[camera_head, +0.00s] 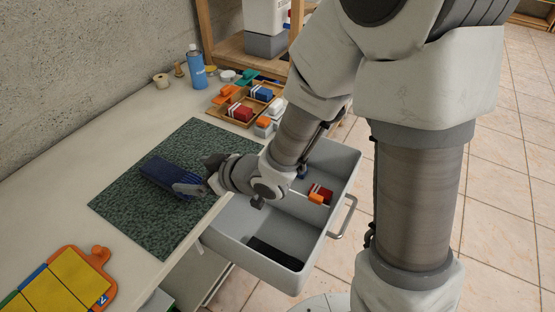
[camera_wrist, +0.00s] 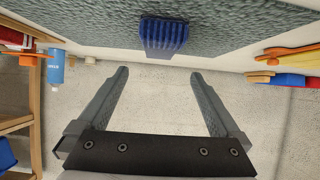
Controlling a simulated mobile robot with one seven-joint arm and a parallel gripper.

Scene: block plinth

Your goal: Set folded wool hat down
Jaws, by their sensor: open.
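The folded wool hat (camera_head: 166,174) is dark blue and ribbed. It lies on the dark green mottled mat (camera_head: 150,215) on the counter. It also shows at the top of the wrist view (camera_wrist: 164,36), resting on the mat. My gripper (camera_head: 190,188) is just to the right of the hat, low over the mat. In the wrist view the two fingers (camera_wrist: 159,76) are spread apart with nothing between them. The hat lies beyond the fingertips there, with a visible gap. The arm hides part of the mat's right side.
An open grey drawer (camera_head: 226,228) juts out below the counter, holding a red item (camera_head: 319,192) and a black item (camera_head: 275,252). A wooden tray (camera_head: 226,112) with small packs and a blue spray can (camera_head: 196,68) stand behind. A yellow and orange folder (camera_head: 75,277) lies front left.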

